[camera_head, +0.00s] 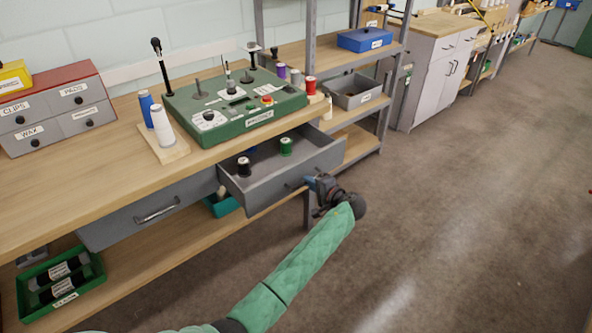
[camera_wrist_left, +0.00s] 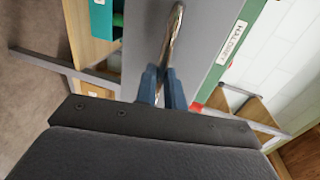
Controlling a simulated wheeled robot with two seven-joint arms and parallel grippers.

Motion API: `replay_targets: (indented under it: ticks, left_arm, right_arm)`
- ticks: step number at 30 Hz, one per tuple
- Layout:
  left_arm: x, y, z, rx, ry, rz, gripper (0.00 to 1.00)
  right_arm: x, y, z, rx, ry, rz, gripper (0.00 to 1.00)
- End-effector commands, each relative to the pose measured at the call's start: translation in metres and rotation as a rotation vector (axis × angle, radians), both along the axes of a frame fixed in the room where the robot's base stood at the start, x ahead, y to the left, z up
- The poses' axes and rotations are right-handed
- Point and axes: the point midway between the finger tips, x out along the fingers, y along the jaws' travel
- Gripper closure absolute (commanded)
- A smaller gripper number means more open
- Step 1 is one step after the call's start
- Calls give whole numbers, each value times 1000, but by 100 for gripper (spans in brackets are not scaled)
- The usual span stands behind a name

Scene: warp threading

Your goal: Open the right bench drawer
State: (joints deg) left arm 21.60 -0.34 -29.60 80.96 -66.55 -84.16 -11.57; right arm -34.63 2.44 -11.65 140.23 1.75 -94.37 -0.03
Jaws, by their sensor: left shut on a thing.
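The right bench drawer (camera_head: 290,172) is pulled out from under the wooden bench top, and its inside shows. A black spool (camera_head: 244,167) and a green spool (camera_head: 286,146) stand in it. My left gripper (camera_head: 314,184) is at the drawer's grey front, at its handle. In the left wrist view, the blue fingers of my left gripper (camera_wrist_left: 162,88) are shut on the metal bar handle (camera_wrist_left: 174,40) of the drawer front (camera_wrist_left: 205,50). My right gripper is not in view.
A second, closed drawer (camera_head: 150,208) with a bar handle is to the left. A green machine (camera_head: 235,105) stands on the bench (camera_head: 60,185). A green bin (camera_head: 60,285) is on the lower shelf. Open floor (camera_head: 450,220) lies to the right.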

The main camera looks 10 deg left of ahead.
Motion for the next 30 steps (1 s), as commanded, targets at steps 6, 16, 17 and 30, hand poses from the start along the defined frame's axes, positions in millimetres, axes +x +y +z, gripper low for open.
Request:
replay_targets:
  ticks: [6,16,17,30]
  left_arm:
    - [-33,-42,-1,-3,2,-2,100]
    - [-59,-76,-1,0,1,-1,100]
    - [-60,-77,-1,0,1,-1,100]
    - [-64,-82,-1,0,1,-1,100]
  right_arm:
    - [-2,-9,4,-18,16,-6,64]
    - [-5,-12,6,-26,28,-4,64]
    - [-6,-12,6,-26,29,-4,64]
    - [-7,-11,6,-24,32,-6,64]
